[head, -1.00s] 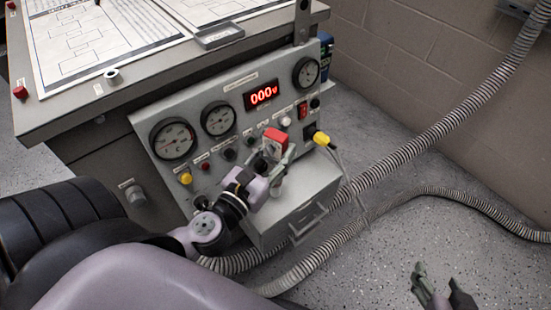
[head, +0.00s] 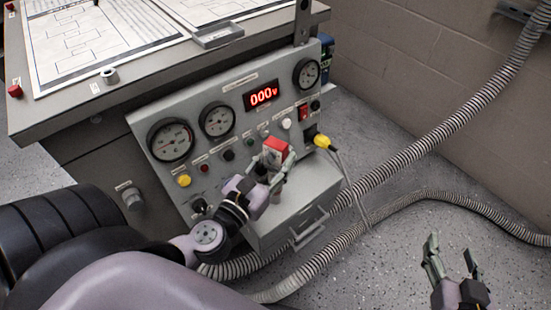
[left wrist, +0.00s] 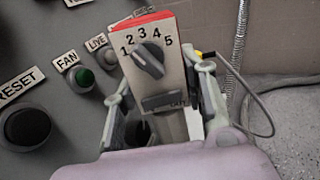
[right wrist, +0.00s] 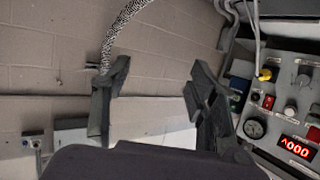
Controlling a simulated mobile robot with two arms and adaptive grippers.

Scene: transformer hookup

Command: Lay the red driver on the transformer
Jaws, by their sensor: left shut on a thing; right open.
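My left gripper (head: 272,172) is shut on a red-topped box (head: 276,150) in front of the panel. In the left wrist view this box (left wrist: 152,72) has a pale face, a black knob and numbers 1 to 5. A finger is on each side of it. I cannot tell for sure that it is the red driver; no screwdriver shape is clear. The grey cabinet (head: 60,128), with gauges and a red 000v display, appears to be the transformer. My right gripper (head: 452,252) is open and empty above the floor at the right; its fingers are apart in the right wrist view (right wrist: 160,82).
A yellow plug with a cable (head: 322,141) sits at the panel. Ribbed hoses (head: 440,125) cross the right side.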

